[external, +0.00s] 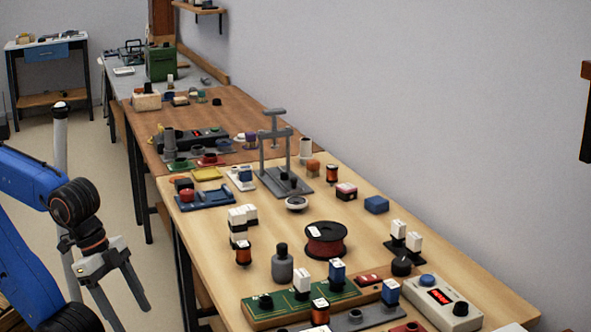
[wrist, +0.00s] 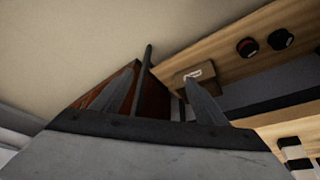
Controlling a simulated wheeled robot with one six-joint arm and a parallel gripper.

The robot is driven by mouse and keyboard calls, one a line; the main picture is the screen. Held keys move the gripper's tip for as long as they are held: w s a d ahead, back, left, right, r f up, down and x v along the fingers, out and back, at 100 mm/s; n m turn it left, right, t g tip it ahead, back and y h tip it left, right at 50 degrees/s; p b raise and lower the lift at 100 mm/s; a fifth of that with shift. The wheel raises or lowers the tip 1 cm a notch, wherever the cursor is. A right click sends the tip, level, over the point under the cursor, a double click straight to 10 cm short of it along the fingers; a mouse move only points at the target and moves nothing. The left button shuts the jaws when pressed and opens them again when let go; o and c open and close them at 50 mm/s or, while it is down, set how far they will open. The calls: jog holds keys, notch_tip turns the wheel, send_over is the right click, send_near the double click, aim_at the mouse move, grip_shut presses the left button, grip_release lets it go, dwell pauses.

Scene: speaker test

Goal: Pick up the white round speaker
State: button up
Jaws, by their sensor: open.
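A small white round thing with a dark centre, which looks like the speaker (external: 296,203), lies on the near wooden table (external: 378,238) in the external view. It is in front of a grey stand and behind a dark red spool. My gripper (external: 122,303) is left of the table, beside its long edge and well apart from the speaker. Its fingers are apart with nothing between them. In the wrist view my gripper (wrist: 162,95) is also open and empty. I cannot make out the speaker in the wrist view.
The grey stand (external: 284,178), dark red spool (external: 326,240) and blue block (external: 376,204) surround the speaker. A grey bottle (external: 282,266) and green board (external: 340,292) sit nearer. The wrist view shows a brown block (wrist: 194,76) on wood. The table's right back part is fairly clear.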

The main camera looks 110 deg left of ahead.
jog(key=w+a+r+n+g, duration=0.2)
jog(key=w+a+r+n, duration=0.5)
jog(key=w+r, duration=0.45)
jog(key=w+a+r+n+g, duration=0.1)
jog(key=w+a+r+n, duration=0.3)
jog(key=a, duration=0.5)
jog(key=w+a+r+n, duration=0.1)
jog(key=w+a+r, duration=0.2)
jog(key=a+r, duration=0.35)
jog(key=r+n+h, duration=0.1)
jog(key=n+h, duration=0.2)
jog(key=n, duration=0.8)
send_over(296, 201)
jog(key=s+a, duration=0.2)
jog(key=a, duration=0.3)
jog(key=shift+m+g, duration=0.3)
jog(key=x, duration=1.7)
jog(key=shift+f, duration=0.1)
jog(key=c, duration=1.2)
